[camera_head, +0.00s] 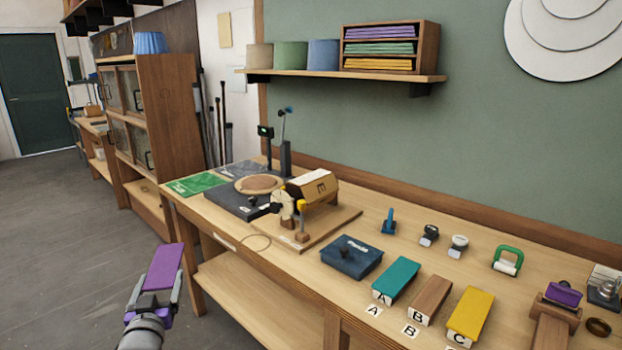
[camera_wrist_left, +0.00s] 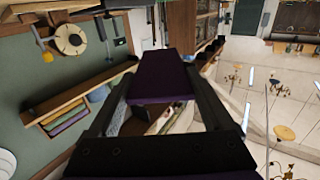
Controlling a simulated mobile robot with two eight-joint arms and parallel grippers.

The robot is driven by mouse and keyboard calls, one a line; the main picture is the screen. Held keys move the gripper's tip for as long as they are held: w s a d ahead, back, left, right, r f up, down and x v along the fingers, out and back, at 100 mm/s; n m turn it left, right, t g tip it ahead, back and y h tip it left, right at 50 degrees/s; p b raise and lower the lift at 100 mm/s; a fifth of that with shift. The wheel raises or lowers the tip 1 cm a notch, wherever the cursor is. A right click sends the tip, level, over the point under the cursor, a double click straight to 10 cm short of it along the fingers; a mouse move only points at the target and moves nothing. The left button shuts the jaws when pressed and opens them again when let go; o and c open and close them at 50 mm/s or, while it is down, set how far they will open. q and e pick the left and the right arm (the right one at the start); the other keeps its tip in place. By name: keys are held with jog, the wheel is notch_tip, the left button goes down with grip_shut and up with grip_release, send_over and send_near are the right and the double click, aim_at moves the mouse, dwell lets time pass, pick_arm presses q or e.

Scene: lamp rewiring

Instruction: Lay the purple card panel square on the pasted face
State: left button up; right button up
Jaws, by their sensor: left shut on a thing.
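My left gripper (camera_head: 155,294) is shut on the purple card panel (camera_head: 164,264) and holds it up in front of the bench, over the floor. In the left wrist view the panel (camera_wrist_left: 163,77) is dark and sits between the two fingers, clear of any surface. A tan faceted body (camera_head: 313,186) marked with an E rests on its side in a stand on a wooden board (camera_head: 335,225). I cannot tell which of its faces is pasted.
A dark blue box (camera_head: 351,257) and teal, brown and yellow blocks (camera_head: 470,312) lie along the bench front. Several small tools, including a green-handled roller (camera_head: 508,259), stand behind them. A shelf (camera_head: 340,74) holds a rack of coloured sheets. The floor at left is clear.

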pick_arm(q)
jog(key=s+d+f+m+h, duration=0.15)
jog(key=s+d+f, duration=0.25)
jog(key=d+f, duration=0.55)
jog(key=s+d+f+m+h, duration=0.1)
jog(key=s+d+f+h, duration=0.4)
jog(key=f, duration=0.7)
jog(key=w+d+r+y+p, duration=0.1)
jog(key=w+r+y+p, duration=0.1)
jog(key=w+r+p, duration=1)
jog(key=w+r, duration=0.3)
jog(key=r, duration=0.3)
jog(key=shift+r+t, duration=0.3)
jog(key=shift+r, duration=0.05)
jog(key=shift+w+d, duration=0.1)
jog(key=shift+d, duration=0.05)
